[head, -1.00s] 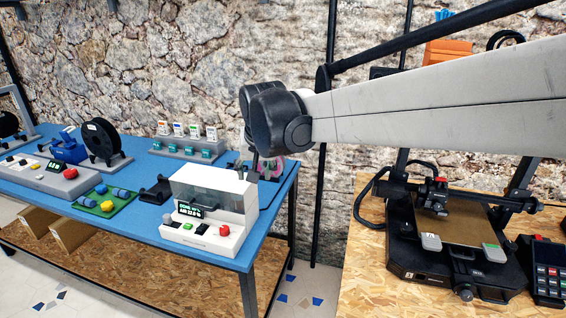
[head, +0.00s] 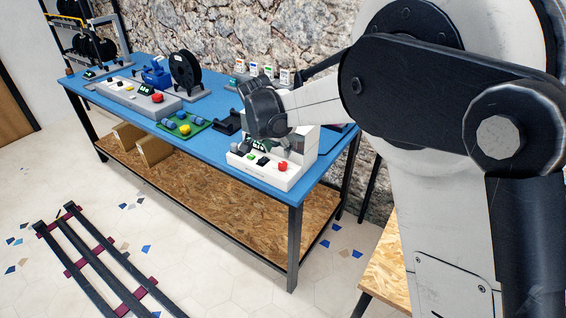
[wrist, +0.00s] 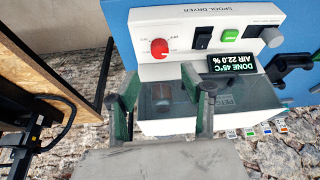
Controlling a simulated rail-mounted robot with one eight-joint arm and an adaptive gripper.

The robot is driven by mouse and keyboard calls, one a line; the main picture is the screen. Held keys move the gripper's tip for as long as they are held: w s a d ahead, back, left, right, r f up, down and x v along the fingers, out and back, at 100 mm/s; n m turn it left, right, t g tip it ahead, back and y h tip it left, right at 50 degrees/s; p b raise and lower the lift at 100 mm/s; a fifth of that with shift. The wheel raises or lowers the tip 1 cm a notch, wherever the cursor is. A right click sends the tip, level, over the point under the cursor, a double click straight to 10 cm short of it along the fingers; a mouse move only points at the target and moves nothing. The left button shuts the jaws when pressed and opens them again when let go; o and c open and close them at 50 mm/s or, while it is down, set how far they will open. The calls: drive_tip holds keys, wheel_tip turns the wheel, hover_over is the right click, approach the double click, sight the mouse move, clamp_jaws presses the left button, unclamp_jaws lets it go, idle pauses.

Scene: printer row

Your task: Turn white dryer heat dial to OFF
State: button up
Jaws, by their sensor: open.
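The white spool dryer (head: 300,165) stands at the near right end of the blue table. In the wrist view its control panel (wrist: 185,52) appears upside down. In the head view my wrist hides part of the dryer.
A black rocker switch (wrist: 203,37), green button (wrist: 230,35) and grey knob (wrist: 271,37) share the panel. The display (wrist: 232,63) reads DONE 45°C, AIR 22.0 %. A green board (head: 184,125) and a black spool (head: 186,70) stand farther left on the table (head: 215,137).

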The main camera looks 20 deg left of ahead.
sight(283, 164)
drive_tip(key=x, duration=0.9)
drive_tip(key=shift+b, duration=0.3)
drive_tip(key=shift+s, duration=0.1)
clamp_jaws()
